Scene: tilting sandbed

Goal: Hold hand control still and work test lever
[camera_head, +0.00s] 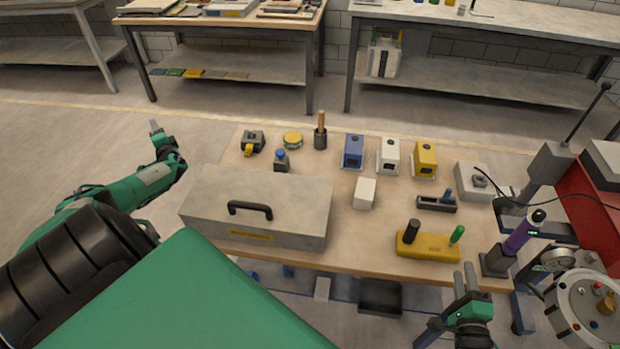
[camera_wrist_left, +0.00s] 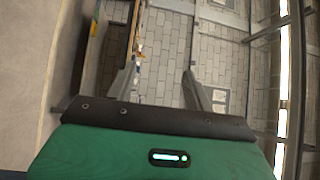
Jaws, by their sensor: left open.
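A yellow block (camera_head: 428,249) at the front right of the table carries a black knob (camera_head: 411,231) and a green lever (camera_head: 457,235). A purple handle (camera_head: 521,235) with a dark top stands in a dark holder at the table's right edge. I cannot tell for sure which of these is the hand control or the test lever. My left gripper (camera_head: 157,132) is off the table's left side, far from them. Its fingers show apart and empty in the left wrist view (camera_wrist_left: 160,88). My right gripper (camera_head: 465,280) is just in front of the yellow block; its finger gap is unclear.
A grey case (camera_head: 275,190) with a black handle fills the table's left front. Blue (camera_head: 353,150), white (camera_head: 388,155) and yellow (camera_head: 425,157) boxes stand behind. Floor at left is clear.

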